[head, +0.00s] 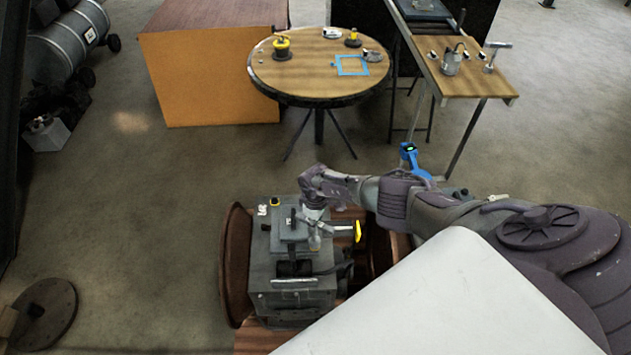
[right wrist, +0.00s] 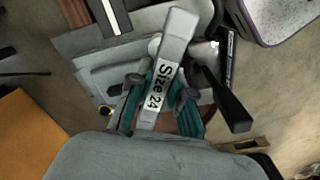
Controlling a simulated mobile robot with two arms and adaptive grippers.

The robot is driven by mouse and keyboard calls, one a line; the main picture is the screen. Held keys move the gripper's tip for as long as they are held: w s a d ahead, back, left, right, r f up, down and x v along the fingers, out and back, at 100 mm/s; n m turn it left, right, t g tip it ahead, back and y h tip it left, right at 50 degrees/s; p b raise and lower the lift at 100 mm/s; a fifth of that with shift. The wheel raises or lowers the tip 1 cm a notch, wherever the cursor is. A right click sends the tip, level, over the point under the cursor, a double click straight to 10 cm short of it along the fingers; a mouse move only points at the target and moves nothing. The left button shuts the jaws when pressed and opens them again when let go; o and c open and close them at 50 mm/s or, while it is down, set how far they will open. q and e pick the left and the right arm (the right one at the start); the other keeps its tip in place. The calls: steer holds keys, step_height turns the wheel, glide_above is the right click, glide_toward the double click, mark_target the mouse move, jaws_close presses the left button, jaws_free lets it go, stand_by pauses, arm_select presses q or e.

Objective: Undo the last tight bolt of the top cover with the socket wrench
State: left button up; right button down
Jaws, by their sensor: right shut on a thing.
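The grey engine (head: 262,272) stands low in the middle of the head view, with the top cover (head: 283,236) on its upper face. My right gripper (head: 314,203) points down over the right side of the cover. It is shut on the socket wrench (head: 314,240), a light metal tool. In the right wrist view my right gripper (right wrist: 161,90) has its teal-padded fingers on both sides of the wrench (right wrist: 176,38), which is labelled "Size 24". The bolt under the wrench is hidden, so I cannot tell whether the socket sits on it. My left gripper is not in view.
A reddish-brown wheel (head: 235,265) flanks the engine on its left. A yellow-ended part (head: 357,231) sticks out at the engine's right. Behind are a round table (head: 295,88), a narrow bench (head: 455,85) and an orange box (head: 210,85).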

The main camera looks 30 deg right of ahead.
steer(key=shift+f, duration=0.45)
steer(key=n, duration=0.3)
steer(key=shift+w+b, duration=0.1)
steer(key=shift+b, duration=0.3)
steer(key=shift+r+p, duration=0.1)
steer(key=shift+p, duration=0.25)
steer(key=c, duration=1.7)
jaws_free()
jaws_close()
steer(key=shift+r, duration=0.1)
